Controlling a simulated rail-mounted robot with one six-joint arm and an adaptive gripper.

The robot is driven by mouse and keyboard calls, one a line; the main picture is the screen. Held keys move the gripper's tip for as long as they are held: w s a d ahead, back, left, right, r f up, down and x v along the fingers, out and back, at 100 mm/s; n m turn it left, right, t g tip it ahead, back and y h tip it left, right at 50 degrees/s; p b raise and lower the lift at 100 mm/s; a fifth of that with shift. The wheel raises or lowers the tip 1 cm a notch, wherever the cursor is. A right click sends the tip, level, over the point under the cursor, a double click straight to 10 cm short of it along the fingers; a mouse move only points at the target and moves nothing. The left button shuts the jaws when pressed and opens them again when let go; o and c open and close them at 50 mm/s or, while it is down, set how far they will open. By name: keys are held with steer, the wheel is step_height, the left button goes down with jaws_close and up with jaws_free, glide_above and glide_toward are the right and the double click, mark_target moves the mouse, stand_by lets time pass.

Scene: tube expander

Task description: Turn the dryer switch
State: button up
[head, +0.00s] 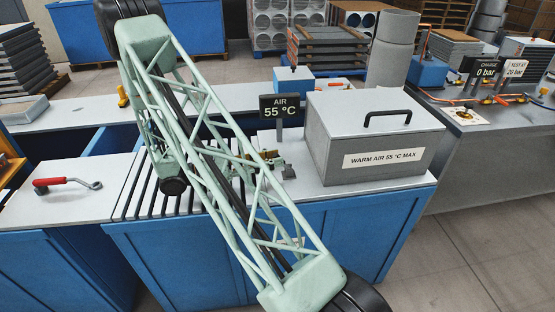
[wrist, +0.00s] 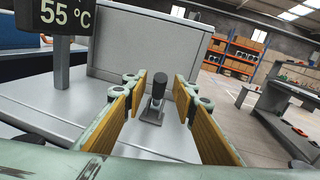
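The dryer is a grey box (head: 368,135) labelled "WARM AIR 55 °C MAX", with a black handle on its lid; its side fills the back of the wrist view (wrist: 140,50). The dryer switch (wrist: 157,97), a dark upright lever on a small grey base, stands in front of it. In the head view only the small grey switch base (head: 289,173) shows, left of the box. My gripper (wrist: 161,92) is open, with its yellow-faced fingers on either side of the lever. Gaps show between lever and fingers. My arm partly hides the gripper (head: 268,158) in the head view.
A slatted rack section (head: 140,195) lies left on the blue bench. A red-handled tool (head: 66,184) lies on the left worktop. Gauge signs (head: 485,68) stand at right.

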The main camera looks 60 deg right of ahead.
steer(key=shift+x, duration=0.95)
jaws_close()
